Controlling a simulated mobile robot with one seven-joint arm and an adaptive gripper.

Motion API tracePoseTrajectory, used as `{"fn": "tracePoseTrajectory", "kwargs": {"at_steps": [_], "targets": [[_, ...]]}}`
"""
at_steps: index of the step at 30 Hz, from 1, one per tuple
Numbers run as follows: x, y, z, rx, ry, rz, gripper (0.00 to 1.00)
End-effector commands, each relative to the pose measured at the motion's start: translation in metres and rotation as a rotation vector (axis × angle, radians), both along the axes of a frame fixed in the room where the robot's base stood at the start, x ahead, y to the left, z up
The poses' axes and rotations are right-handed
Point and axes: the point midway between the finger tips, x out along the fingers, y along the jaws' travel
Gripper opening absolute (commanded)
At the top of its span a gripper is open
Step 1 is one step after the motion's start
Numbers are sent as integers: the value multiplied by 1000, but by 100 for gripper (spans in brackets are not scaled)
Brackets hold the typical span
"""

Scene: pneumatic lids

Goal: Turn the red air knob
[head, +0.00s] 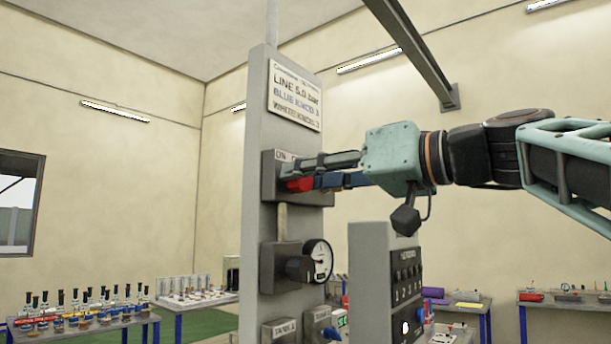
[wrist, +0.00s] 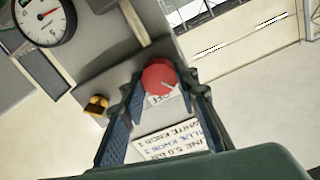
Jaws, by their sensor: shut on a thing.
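In the head view the red knob (head: 299,185) shows partly behind the fingers. My gripper (wrist: 160,90) has its two fingers on either side of the knob in the wrist view, shut on it. In the head view my gripper (head: 308,172) reaches in from the right. An "OFF" label shows beside the knob in the wrist view, and "ON" shows on the box in the head view.
A sign (head: 295,95) sits above the box. A round gauge (head: 318,260) is mounted below, also visible in the wrist view (wrist: 45,22). A yellow-black part (wrist: 96,104) is near the knob. A grey switch cabinet (head: 370,265) stands at lower right. Tables stand behind.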

Motion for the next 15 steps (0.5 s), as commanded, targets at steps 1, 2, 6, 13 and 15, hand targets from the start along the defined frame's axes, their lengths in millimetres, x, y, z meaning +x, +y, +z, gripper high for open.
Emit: {"fn": "tracePoseTrajectory", "kwargs": {"at_steps": [1, 2, 6, 13, 15], "targets": [[0, 0, 1, 25, 31, 0, 4], [0, 0, 1, 43, 53, 0, 4], [1, -1, 1, 124, 158, 0, 4], [1, -1, 1, 259, 331, 0, 4], [1, -1, 0, 299, 384, 0, 4]]}}
